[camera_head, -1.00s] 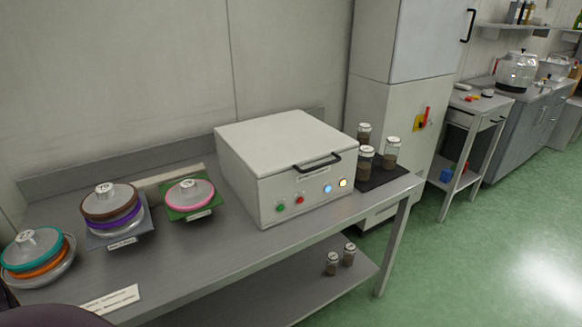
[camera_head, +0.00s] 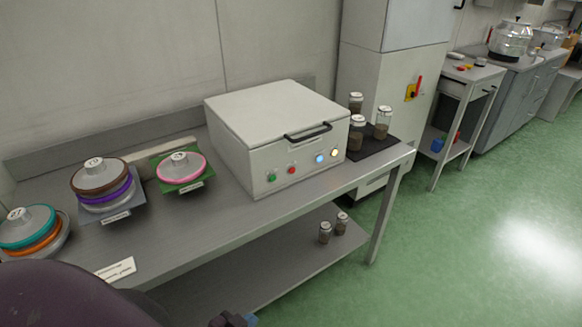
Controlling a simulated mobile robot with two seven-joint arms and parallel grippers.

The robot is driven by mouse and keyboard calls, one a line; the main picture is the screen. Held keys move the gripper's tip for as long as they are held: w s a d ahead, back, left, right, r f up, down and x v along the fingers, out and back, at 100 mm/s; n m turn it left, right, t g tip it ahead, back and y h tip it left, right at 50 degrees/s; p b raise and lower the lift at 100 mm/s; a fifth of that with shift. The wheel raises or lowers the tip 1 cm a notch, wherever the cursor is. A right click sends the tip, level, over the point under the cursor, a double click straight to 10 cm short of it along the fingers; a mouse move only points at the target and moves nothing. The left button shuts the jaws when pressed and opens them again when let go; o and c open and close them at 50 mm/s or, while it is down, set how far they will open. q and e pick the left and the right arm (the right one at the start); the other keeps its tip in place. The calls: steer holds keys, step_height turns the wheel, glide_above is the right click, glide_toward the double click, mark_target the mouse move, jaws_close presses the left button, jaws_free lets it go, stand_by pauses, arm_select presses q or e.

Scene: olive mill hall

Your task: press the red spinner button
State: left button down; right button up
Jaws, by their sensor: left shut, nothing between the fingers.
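The spinner is a white box (camera_head: 262,125) with a closed lid and a black handle, standing on the grey bench. Its front face carries a row of buttons: green, the small red button (camera_head: 291,170), a lit blue one and a lit pale yellow one. The red button is unobstructed and nothing touches it. My left gripper (camera_head: 236,321) shows only in part at the bottom edge, shut and empty, well below and apart from the button. My left arm comes in at the bottom left. My right gripper is out of view.
Stacked ringed discs (camera_head: 103,186) and a pink-ringed disc (camera_head: 181,168) stand left of the spinner on the bench (camera_head: 190,220). Jars (camera_head: 357,132) stand on a dark mat to its right. The bench front before the spinner is clear. Two jars sit on the lower shelf (camera_head: 275,245).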

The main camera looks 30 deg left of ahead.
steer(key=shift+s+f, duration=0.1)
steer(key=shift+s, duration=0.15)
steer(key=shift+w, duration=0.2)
